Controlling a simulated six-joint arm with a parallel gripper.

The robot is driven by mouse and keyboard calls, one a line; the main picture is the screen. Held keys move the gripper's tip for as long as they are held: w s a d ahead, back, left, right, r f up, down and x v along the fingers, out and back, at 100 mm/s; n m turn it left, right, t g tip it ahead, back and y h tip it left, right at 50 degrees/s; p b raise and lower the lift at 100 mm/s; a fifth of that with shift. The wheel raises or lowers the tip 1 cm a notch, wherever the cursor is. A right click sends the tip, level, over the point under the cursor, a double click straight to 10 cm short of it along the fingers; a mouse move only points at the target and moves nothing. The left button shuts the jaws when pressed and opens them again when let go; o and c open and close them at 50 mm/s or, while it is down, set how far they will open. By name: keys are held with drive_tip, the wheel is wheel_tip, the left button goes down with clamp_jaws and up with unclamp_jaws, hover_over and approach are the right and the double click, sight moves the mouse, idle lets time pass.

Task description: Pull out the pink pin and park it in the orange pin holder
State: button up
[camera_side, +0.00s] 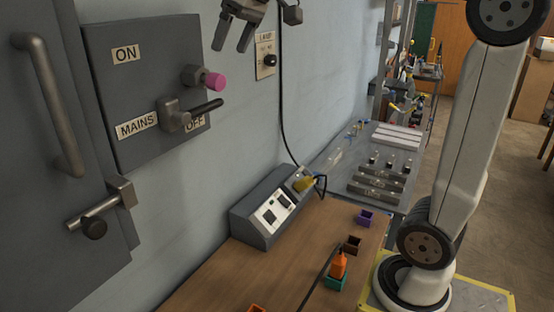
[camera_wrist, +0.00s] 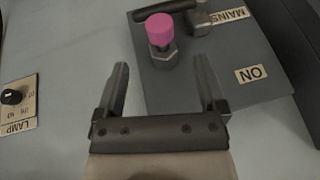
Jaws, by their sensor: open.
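The pink pin (camera_side: 213,82) sticks out of a metal collar on the grey mains switch panel (camera_side: 110,90), beside the black switch lever (camera_side: 205,111). In the wrist view the pink pin (camera_wrist: 160,28) stands in its hex collar, beyond and roughly between my fingertips. My gripper (camera_side: 232,38) is open and empty, above the pin at the top edge of the side view. Its spread fingers also show in the wrist view (camera_wrist: 161,66), apart from the pin. An orange rim (camera_side: 256,308), apparently the orange pin holder, is mostly cut off at the bottom edge of the side view.
A wooden bench (camera_side: 290,260) below carries a grey console (camera_side: 270,205), a purple holder (camera_side: 366,217), a brown holder (camera_side: 351,245) and a teal holder (camera_side: 336,284) with an orange-handled tool (camera_side: 338,264). A lamp switch (camera_side: 267,60) and hanging black cable (camera_side: 283,110) are on the wall.

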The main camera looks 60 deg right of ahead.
sight(222, 80)
drive_tip(key=shift+x, duration=3.7)
clamp_jaws()
drive_tip(key=shift+s, duration=0.45)
drive_tip(key=shift+s+f, duration=0.15)
drive_tip(key=shift+s, duration=1.25)
drive_tip(key=shift+s, duration=0.35)
drive_tip(key=shift+s+f, duration=0.1)
drive_tip(key=shift+s, duration=0.25)
drive_tip(key=shift+s, duration=0.2)
